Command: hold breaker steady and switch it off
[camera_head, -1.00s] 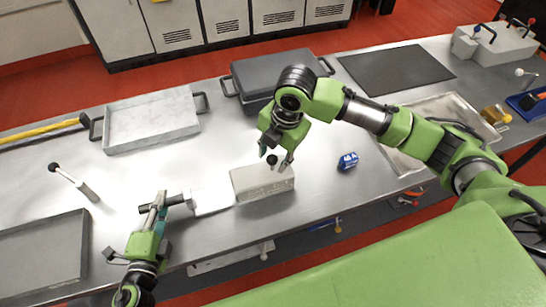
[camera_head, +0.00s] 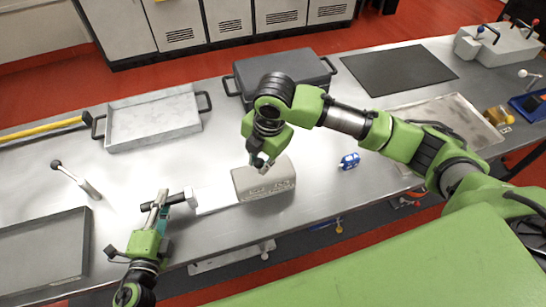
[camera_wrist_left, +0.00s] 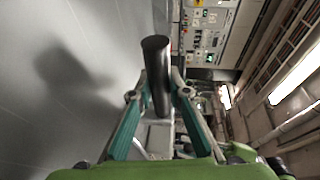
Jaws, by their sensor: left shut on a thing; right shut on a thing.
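The breaker, a light grey box (camera_head: 268,184), sits on the steel bench in front of me in the head view. My right gripper (camera_head: 261,165) is over its top, shut on its lever, which the fingers hide. My left gripper (camera_head: 160,203) is shut on a dark cylindrical handle (camera_head: 178,198). The handle (camera_wrist_left: 156,70) stands up between the fingers (camera_wrist_left: 160,100) in the left wrist view. A flat white plate (camera_head: 217,198) extends from the handle to the left side of the breaker; I cannot tell whether they are joined.
A small blue object (camera_head: 349,161) lies to the right of the breaker. A grey tray (camera_head: 155,142) and a dark lidded case (camera_head: 290,68) stand behind. A lever with a black knob (camera_head: 75,180) is at the left. The bench's front edge is close.

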